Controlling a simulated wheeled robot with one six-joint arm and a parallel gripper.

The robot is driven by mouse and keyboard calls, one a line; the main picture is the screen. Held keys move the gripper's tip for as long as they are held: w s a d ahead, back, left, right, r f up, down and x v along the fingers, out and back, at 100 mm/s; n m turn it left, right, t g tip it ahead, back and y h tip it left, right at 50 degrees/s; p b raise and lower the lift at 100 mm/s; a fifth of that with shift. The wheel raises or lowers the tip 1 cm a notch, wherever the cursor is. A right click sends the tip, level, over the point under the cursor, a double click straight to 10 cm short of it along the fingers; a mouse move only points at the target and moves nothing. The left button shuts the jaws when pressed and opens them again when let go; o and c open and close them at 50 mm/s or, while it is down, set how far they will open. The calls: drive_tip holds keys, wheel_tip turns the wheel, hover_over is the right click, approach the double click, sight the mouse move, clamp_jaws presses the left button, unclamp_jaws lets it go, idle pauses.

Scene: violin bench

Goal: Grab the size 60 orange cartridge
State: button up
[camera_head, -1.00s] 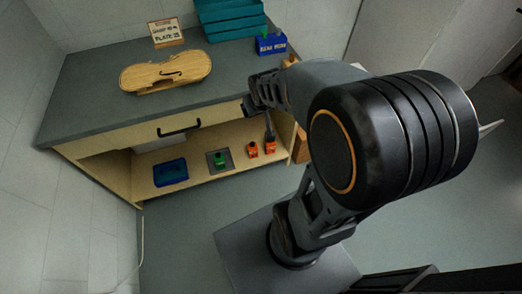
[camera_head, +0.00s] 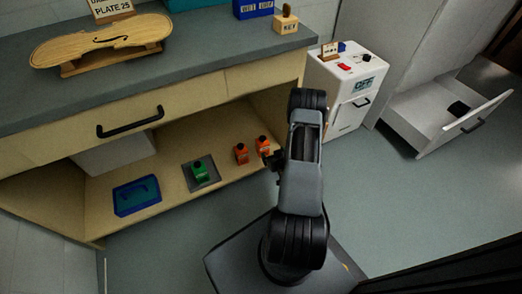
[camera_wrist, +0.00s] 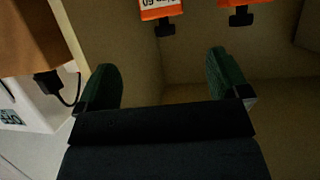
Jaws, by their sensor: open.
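Two orange cartridges with black bases or caps stand on the open lower shelf. The right one (camera_head: 263,146) is close to my gripper (camera_head: 274,160); the left one (camera_head: 241,155) stands just beside it. In the wrist view, which looks upside down, one orange cartridge (camera_wrist: 160,9) has a white label that seems to read 60, cut by the top edge. The other orange cartridge (camera_wrist: 245,3) is to its right, its label out of view. My gripper (camera_wrist: 165,80) is open and empty, its green-padded fingers short of both cartridges.
A green cartridge (camera_head: 200,173) on a grey pad and a blue tray (camera_head: 120,205) share the shelf (camera_head: 165,178). The bench top and drawer (camera_head: 130,121) overhang it. A white cabinet (camera_head: 328,75) and an open drawer (camera_head: 425,120) stand right.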

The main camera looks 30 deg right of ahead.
sight(263, 142)
drive_tip(key=b+x, duration=0.1)
drive_tip(key=x, duration=0.1)
drive_tip(key=b+x, duration=0.1)
drive_tip(key=x, duration=0.5)
drive_tip(key=shift+s+a+f+b, duration=0.15)
drive_tip(key=shift+a+f+b, duration=0.1)
drive_tip(key=shift+b, duration=0.15)
drive_tip(key=b+x, duration=0.3)
drive_tip(key=x, duration=0.1)
drive_tip(key=shift+w+d, duration=0.1)
drive_tip(key=shift+w, duration=0.35)
drive_tip(key=shift+w+d, duration=0.15)
drive_tip(key=shift+w, duration=0.35)
drive_tip(key=c, duration=1.1)
drive_tip(key=shift+c, duration=0.4)
